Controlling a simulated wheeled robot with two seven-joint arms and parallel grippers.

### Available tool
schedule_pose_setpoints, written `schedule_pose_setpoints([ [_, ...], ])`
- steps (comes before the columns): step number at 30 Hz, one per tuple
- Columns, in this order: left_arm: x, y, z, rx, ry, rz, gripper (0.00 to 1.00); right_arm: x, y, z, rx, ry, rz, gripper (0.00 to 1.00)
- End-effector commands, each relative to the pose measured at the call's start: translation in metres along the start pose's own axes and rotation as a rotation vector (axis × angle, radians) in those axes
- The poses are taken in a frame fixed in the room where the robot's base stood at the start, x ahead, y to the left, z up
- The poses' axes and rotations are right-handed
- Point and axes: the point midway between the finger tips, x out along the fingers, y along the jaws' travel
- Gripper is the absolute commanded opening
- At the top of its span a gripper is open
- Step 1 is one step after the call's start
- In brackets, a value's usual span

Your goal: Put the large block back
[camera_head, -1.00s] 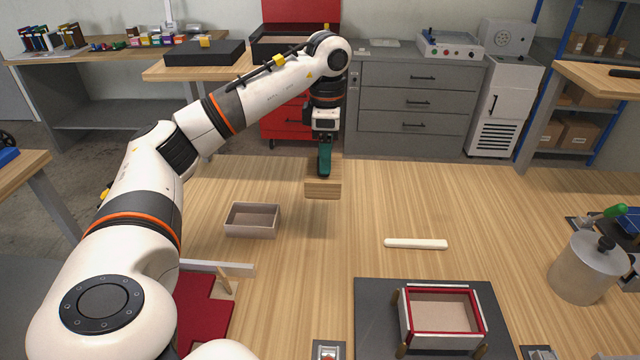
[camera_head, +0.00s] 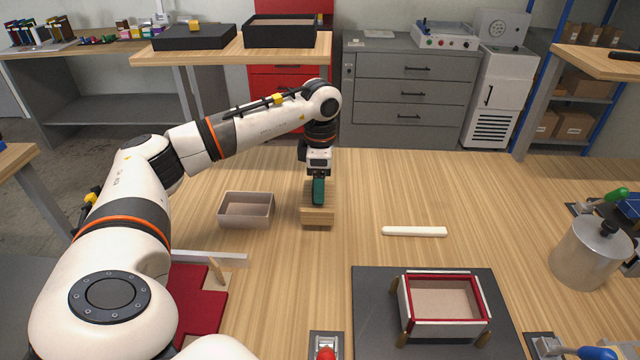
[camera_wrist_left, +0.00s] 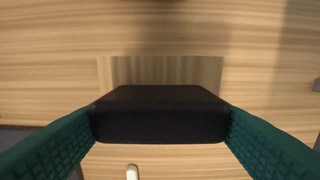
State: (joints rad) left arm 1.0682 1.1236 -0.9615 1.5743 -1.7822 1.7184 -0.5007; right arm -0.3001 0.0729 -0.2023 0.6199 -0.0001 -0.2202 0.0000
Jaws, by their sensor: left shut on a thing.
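The large block (camera_head: 317,217) is pale wood, seen in the middle left of the head view, just right of a small open tray. My left gripper (camera_head: 318,191), with green fingers, is directly above it. In the left wrist view a black piece (camera_wrist_left: 160,115) sits between the green fingers, with the wooden block (camera_wrist_left: 160,70) behind it. The left gripper is shut on this black piece, which looks like the block's upper part. The block looks level and low over the table; I cannot tell whether it touches. My right gripper is not in view.
The small open tray (camera_head: 246,210) stands close left of the block. A white bar (camera_head: 414,232) lies to the right. A red-lined box (camera_head: 443,297) stands on a dark plate (camera_head: 375,320) at the front. A metal pot (camera_head: 588,254) is at the far right. The table's back middle is clear.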

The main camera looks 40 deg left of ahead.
Motion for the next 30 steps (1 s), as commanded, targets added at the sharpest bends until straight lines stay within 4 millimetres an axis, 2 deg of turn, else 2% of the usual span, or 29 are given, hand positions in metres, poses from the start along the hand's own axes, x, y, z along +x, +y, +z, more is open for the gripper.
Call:
schedule_pose_setpoints([
  [3, 0.013, 0.0, 0.0, 0.0, 0.0, 0.0, 0.41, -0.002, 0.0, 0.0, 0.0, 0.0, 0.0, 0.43],
  [14, 0.018, 0.0, 0.0, 0.0, 0.001, 0.0, 0.41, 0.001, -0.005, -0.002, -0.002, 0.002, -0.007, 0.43],
  [15, 0.017, 0.0, 0.0, 0.0, 0.0, 0.0, 0.75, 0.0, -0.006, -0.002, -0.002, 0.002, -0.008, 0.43],
  [18, 0.017, 0.0, 0.0, 0.0, 0.0, 0.0, 0.9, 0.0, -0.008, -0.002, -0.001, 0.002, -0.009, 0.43],
  [26, 0.016, 0.0, 0.0, 0.0, 0.0, 0.0, 0.9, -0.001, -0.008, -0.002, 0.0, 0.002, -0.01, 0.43],
  [30, 0.008, 0.0, -0.001, 0.0, 0.002, -0.002, 0.9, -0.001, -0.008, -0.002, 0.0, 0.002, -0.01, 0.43],
])
